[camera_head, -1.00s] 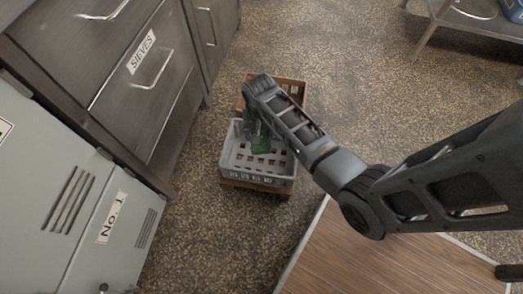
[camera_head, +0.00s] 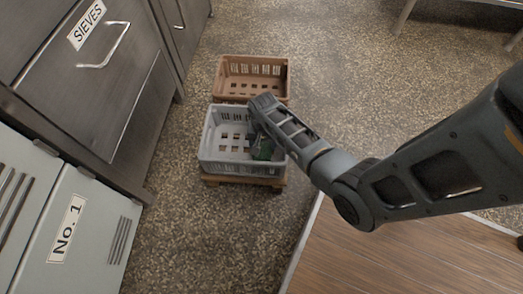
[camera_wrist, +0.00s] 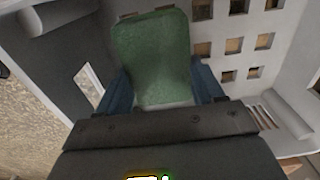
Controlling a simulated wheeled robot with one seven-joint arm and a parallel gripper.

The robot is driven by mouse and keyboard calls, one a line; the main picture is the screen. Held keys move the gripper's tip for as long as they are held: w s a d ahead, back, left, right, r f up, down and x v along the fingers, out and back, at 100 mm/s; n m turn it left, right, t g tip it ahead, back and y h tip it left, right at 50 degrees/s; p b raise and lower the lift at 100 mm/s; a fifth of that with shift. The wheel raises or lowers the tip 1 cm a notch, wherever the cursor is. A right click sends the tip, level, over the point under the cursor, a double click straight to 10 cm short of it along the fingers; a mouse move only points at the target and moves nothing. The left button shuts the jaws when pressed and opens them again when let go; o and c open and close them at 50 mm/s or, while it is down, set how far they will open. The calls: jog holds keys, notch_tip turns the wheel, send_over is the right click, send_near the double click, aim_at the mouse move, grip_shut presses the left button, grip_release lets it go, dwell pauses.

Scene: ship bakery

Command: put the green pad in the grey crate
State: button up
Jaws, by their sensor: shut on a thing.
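The green pad (camera_head: 263,149) is in my gripper over the right part of the grey crate (camera_head: 240,167). In the wrist view the pad (camera_wrist: 155,55) sits between the two blue fingers of my gripper (camera_wrist: 168,88), which are shut on it. The grey crate's slotted wall (camera_wrist: 285,40) shows behind the pad there. The crate stands on a low wooden base. My arm hides part of its right side. I cannot tell whether the pad touches the crate's floor.
A brown crate (camera_head: 252,75) stands just behind the grey one. A drawer cabinet (camera_head: 95,100) and a grey unit marked No. 1 (camera_head: 65,228) line the left. A wooden surface (camera_head: 400,255) is at the front right. Speckled floor (camera_head: 350,100) is open to the right.

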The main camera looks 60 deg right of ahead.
aim_at(263, 149)
jog(key=shift+f+b, duration=1)
jog(key=shift+f, duration=0.9)
jog(key=shift+f, duration=0.1)
jog(key=o, duration=1)
